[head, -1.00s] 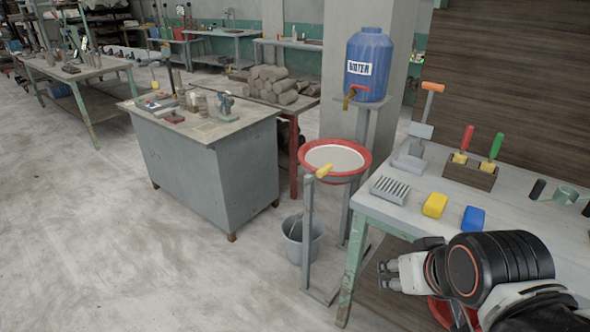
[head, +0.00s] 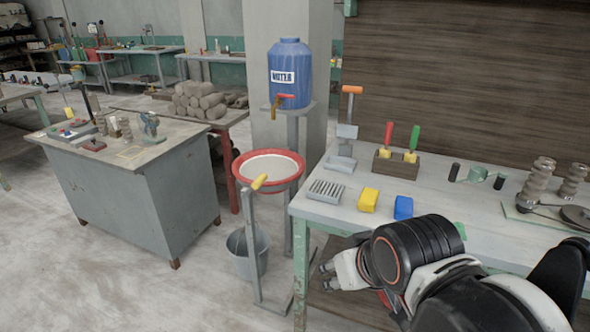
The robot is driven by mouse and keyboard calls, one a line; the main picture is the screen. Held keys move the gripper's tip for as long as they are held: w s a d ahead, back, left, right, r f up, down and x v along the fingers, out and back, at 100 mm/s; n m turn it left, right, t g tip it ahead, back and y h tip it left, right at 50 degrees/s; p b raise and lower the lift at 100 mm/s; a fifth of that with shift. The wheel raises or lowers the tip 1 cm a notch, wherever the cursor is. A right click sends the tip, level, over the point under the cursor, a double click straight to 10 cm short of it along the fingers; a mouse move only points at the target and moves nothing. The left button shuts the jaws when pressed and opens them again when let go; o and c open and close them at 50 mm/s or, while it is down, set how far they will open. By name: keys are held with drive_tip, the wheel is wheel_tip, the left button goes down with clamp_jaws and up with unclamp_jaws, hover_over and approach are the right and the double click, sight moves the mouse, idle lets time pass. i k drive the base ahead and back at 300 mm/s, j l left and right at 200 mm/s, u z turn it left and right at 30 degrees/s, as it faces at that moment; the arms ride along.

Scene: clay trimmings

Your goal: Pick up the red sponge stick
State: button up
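The red sponge stick (head: 388,134) stands upright with its yellow sponge end in a brown wooden holder, near the back of the pale worktable (head: 470,219). A green-handled sponge stick (head: 414,138) stands just to its right in the same holder. My gripper (head: 324,276) is at the lower middle, beyond the table's left front edge and below the tabletop. It is well apart from the sticks and nothing shows in it. Its fingers are small and seen from the side, so I cannot tell how far apart they are.
A yellow block (head: 368,200) and a blue block (head: 403,207) lie near the table's front. A slotted grey dish (head: 326,191) and an orange-handled press (head: 347,130) are left of the holder. A red-rimmed basin (head: 240,168) stands left of the table.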

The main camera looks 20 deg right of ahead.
sight(385, 152)
drive_tip(key=i+l+z, duration=0.1)
drive_tip(key=i+l, duration=0.7)
drive_tip(key=i, duration=0.15)
